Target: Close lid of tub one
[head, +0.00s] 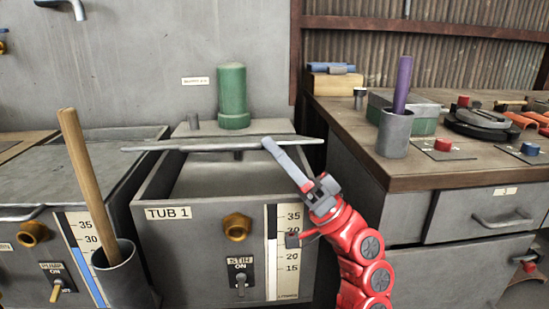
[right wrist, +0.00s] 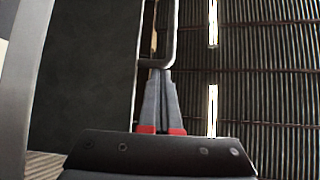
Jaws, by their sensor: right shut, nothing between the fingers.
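Tub one is a grey metal box (head: 190,255) with a "TUB 1" label, in the middle of the head view. Its lid (head: 160,146) is raised and seen almost edge-on as a thin grey slab above the tub; the tub's inside shows below it. My right gripper (head: 268,143) reaches up from the lower right, its shut, empty fingers at the lid's near edge. In the right wrist view the fingers (right wrist: 160,72) are together beside a bent metal bar (right wrist: 172,35), next to a dark flat panel; whether they touch the bar I cannot tell. My left gripper is not in view.
A holder (head: 125,282) with a wooden stick (head: 85,180) stands at the tub's front left. A green cylinder (head: 233,97) stands behind the lid. A workbench (head: 440,180) with a cup (head: 394,133) and tools is close on the right. Another tub (head: 60,180) adjoins on the left.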

